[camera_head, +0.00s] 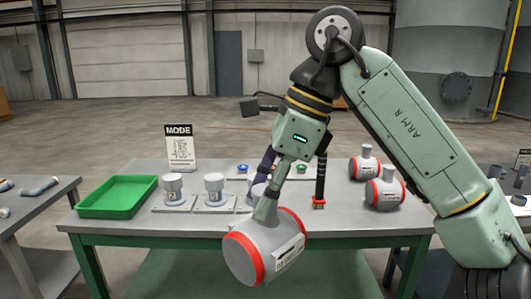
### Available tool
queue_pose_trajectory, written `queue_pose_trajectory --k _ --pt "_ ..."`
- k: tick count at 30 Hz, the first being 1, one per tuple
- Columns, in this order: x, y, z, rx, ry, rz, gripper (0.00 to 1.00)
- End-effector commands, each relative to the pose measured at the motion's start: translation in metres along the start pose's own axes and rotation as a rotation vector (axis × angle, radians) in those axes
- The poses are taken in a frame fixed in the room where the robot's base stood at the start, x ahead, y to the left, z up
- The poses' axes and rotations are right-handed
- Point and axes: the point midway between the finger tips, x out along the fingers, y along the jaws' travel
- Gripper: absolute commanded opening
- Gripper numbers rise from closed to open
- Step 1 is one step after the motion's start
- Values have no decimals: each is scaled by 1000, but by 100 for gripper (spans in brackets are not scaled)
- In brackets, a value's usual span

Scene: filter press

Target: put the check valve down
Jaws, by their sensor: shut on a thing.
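The check valve (262,250) is a grey cylinder with red-orange bands at both ends and a white label with an arrow. It is tilted and hangs in front of the near edge of the grey-topped table (330,216). My gripper (266,208) comes down on it from above and is shut on its upper part. The fingertips and the exact grip are partly hidden. Two similar grey valves with red bands stand on the table's right side, one nearer (385,189) and one farther (363,164).
A green tray (117,197) is at the table's left. Grey fittings on plates (214,188) stand beside it, with a MODE sign (180,148) behind. A dark upright tool (320,180) is right of my gripper. The table's front right is bare.

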Motion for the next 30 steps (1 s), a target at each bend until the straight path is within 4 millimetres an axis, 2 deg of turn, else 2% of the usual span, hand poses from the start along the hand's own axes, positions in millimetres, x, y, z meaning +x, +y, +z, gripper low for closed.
queue_pose_trajectory --k 5,17,23,30 --pt "0 0 0 -1 -2 0 0" --pt "26 -26 -13 -45 -2 21 0" --pt "54 -50 -26 -91 -3 40 0" --pt "102 -82 -49 -168 -4 73 0"
